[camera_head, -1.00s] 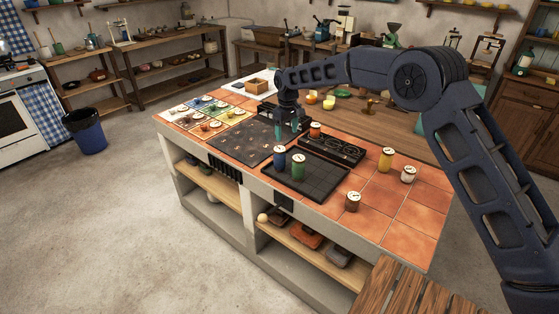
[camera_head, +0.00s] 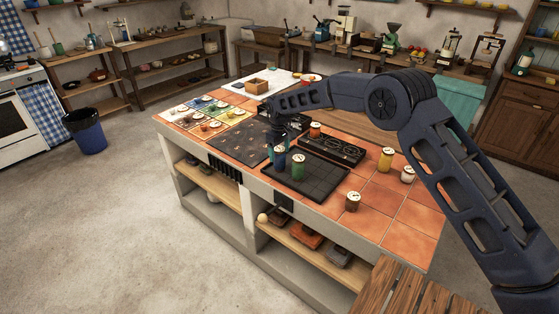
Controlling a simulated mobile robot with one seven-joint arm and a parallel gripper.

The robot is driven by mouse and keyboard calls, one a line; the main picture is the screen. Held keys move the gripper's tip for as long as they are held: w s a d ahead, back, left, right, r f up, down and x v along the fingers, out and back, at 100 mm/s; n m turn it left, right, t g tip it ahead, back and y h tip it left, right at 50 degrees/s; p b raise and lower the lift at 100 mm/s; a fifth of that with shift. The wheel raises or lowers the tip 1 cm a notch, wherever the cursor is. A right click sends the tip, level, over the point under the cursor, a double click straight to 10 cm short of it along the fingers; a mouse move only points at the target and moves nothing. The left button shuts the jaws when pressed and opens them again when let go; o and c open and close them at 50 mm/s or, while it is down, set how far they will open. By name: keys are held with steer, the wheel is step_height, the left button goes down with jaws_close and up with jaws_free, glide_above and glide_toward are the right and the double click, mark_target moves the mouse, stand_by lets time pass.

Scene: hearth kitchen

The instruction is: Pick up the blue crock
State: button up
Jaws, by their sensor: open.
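The blue crock (camera_head: 280,160) stands upright with a pale lid at the left end of the dark gridded tray (camera_head: 322,190) on the tiled counter. A green crock (camera_head: 298,167) stands close to its right. My gripper (camera_head: 281,145) is open and points down at the blue crock, with its fingers at or just above the lid. The fingers are small and dark here, so I cannot tell whether they are around the crock or touch it.
An orange crock (camera_head: 315,130) stands behind, near a black rack (camera_head: 333,148). Yellow (camera_head: 386,159), white (camera_head: 407,174) and brown (camera_head: 353,201) crocks stand to the right. A dark board (camera_head: 240,145) lies left. The right front tiles are clear.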

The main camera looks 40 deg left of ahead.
steer(key=shift+f, duration=1.5)
steer(key=c, duration=1.3)
steer(key=shift+r, duration=0.1)
